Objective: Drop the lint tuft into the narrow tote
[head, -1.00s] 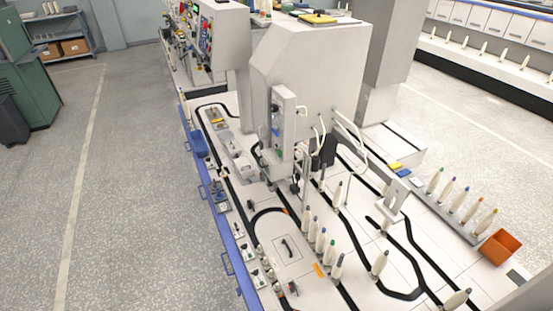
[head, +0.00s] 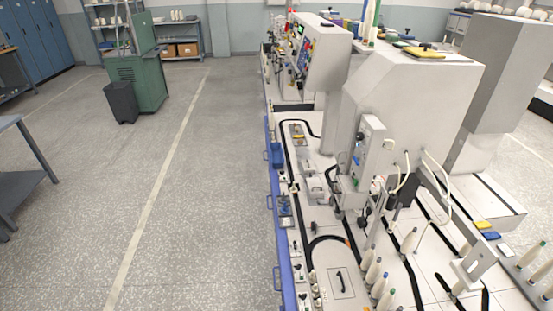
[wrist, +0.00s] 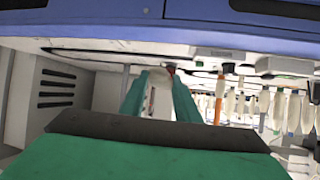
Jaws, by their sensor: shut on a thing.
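My gripper (wrist: 160,78) shows only in the wrist view, its two green fingers reaching away from a dark bar and green body. It is shut on a small pale thing (wrist: 158,97) between the fingers, which I take to be the lint tuft; its outline is unclear. No container is clearly recognisable as the narrow tote. A small blue open box (head: 276,155) sits at the left edge of the machine bed in the head view. A dark grey bin (head: 121,103) stands on the floor at the far left. My gripper is out of the head view.
The white machine bed (head: 318,250) with black tracks and several pale bobbins (head: 375,272) fills the right. Its blue front edge (head: 284,262) carries handles. A green cabinet (head: 141,75) and a grey table (head: 22,150) stand left. The floor between is clear.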

